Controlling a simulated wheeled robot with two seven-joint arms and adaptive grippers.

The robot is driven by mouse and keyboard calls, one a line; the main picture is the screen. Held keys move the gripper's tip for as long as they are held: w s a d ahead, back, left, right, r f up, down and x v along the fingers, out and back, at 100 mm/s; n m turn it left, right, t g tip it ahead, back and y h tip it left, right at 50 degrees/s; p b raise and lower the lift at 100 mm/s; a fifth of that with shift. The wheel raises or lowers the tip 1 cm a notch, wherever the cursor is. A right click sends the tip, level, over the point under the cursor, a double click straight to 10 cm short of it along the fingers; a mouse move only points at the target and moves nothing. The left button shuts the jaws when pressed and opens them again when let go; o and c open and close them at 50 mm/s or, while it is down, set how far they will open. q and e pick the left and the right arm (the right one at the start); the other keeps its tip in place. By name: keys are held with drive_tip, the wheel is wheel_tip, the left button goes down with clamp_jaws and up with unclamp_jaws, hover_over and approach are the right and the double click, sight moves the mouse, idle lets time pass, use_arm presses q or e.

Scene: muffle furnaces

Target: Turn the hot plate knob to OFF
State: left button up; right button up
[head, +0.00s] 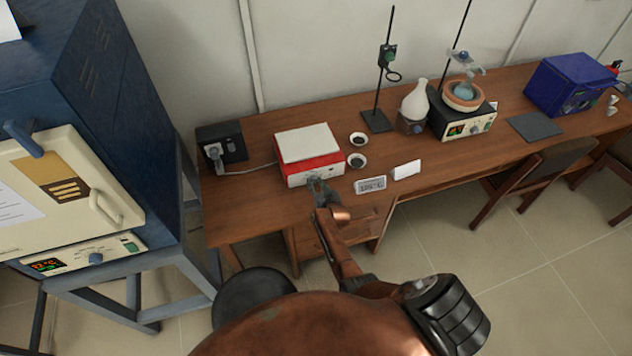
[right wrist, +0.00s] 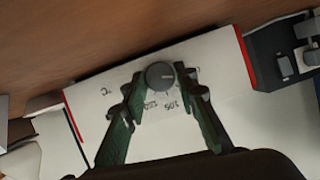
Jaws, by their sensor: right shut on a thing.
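The hot plate (head: 309,152) is a red box with a white top and a white front panel. It stands on the left part of the wooden bench. In the right wrist view its white front panel (right wrist: 85,100) carries a round grey knob (right wrist: 160,75) with printed marks around it. My right gripper (head: 318,186) is at the front of the hot plate. In the right wrist view its two green-grey fingers (right wrist: 160,84) are closed on the knob from both sides. The knob's pointer setting is too small to read surely. My left gripper is not in view.
A black power box (head: 222,145) with a cable is left of the hot plate. Two small dishes (head: 357,160), a digital display (head: 370,185) and a white card (head: 407,169) lie to its right. A blue furnace (head: 120,110) stands at the left. A stool (head: 255,290) is in front.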

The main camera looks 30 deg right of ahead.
drive_tip(key=shift+a+n+h, duration=0.1)
drive_tip(key=shift+n+h, duration=0.2)
drive_tip(key=shift+n, duration=0.1)
idle(0.3)
drive_tip(key=o, duration=1.1)
drive_tip(key=shift+o, duration=0.2)
drive_tip(key=shift+v, duration=3.75)
